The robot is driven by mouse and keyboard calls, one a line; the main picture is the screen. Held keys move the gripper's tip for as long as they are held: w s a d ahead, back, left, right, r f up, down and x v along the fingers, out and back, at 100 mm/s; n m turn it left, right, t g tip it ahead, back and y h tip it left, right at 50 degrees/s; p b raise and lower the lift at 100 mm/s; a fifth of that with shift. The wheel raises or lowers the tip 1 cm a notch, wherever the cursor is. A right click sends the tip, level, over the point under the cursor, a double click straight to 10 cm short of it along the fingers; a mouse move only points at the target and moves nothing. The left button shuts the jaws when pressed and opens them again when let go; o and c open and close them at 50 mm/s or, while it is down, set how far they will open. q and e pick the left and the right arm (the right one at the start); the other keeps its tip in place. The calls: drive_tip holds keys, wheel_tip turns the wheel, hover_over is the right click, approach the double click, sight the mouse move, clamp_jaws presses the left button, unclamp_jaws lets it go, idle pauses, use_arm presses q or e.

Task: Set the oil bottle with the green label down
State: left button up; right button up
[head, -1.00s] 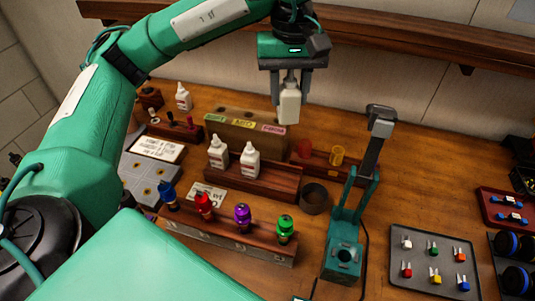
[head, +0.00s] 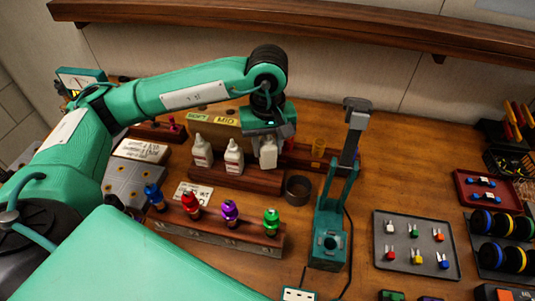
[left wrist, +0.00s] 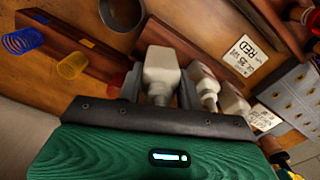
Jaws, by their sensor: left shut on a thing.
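My left gripper (head: 265,132) is shut on a white oil bottle (head: 268,153), which hangs upright below it at the right end of the wooden bottle rack (head: 235,177). I cannot tell whether its base touches the rack. Its label is not readable here. Two similar white bottles with reddish label print, a left one (head: 202,152) and a middle one (head: 234,156), stand in the rack to its left. In the left wrist view the held bottle (left wrist: 162,70) is between the fingers, with the other bottles (left wrist: 204,86) close beside it. My right gripper is not in view.
A dark round cup (head: 299,189) stands just right of the rack, and a green press stand (head: 330,225) beyond it. A box with coloured tabs (head: 225,119) and a spring holder (head: 318,150) are behind.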

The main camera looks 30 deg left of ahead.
sight(268, 158)
use_arm(q)
wheel_tip(268, 158, down, 4)
drive_tip(key=shift+f+p, duration=0.1)
drive_tip(key=shift+p, duration=0.35)
drive_tip(key=shift+f, duration=0.15)
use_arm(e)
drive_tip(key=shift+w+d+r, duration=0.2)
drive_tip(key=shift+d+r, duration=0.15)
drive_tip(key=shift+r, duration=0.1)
use_arm(q)
drive_tip(key=shift+f+b, duration=0.2)
drive_tip(key=shift+b, duration=0.15)
drive_tip(key=o, duration=1)
drive_tip(key=shift+r, duration=0.1)
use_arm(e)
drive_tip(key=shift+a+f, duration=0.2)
